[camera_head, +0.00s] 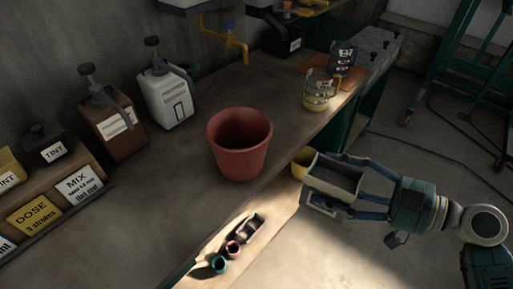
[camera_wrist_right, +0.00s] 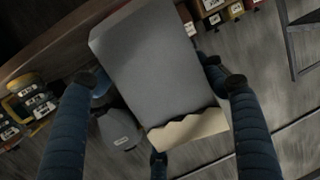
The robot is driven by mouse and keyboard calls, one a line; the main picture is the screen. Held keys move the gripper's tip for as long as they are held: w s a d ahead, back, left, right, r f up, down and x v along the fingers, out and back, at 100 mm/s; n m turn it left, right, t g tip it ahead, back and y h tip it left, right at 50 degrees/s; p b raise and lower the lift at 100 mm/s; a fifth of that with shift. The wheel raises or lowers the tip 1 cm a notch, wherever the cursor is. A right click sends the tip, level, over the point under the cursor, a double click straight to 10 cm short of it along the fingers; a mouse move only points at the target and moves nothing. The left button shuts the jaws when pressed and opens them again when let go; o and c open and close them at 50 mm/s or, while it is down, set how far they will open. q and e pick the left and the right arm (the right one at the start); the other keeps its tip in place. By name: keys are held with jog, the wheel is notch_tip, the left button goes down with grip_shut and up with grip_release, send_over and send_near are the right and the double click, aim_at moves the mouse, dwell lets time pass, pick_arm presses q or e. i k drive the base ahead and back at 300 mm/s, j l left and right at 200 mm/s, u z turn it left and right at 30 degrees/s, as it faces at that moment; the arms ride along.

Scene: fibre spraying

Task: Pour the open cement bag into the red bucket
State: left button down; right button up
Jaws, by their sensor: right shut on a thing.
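The red bucket (camera_head: 240,158) stands upright on the workbench in the head view, its mouth open and dark inside. My right gripper (camera_head: 338,182) is shut on the open cement bag (camera_head: 333,176), with its blue fingers on either side. The bag is a boxy, pale bag with grey inside its open top. It is held beyond the bench's front edge, right of the bucket and apart from it. In the right wrist view the bag (camera_wrist_right: 150,65) is a grey block with a torn beige edge (camera_wrist_right: 188,131) between the fingers. My left gripper is not in view.
A white jug (camera_head: 168,97) and a brown jug (camera_head: 115,125) stand left of the bucket. A glass-like container (camera_head: 318,96) stands at the bench's right. A yellow tap (camera_head: 235,42) hangs behind. Bench around the bucket is clear.

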aim_at(239, 137)
jog(key=l+u, duration=0.1)
jog(key=u, duration=1.25)
jog(key=k+l, duration=0.5)
jog(key=k, duration=0.15)
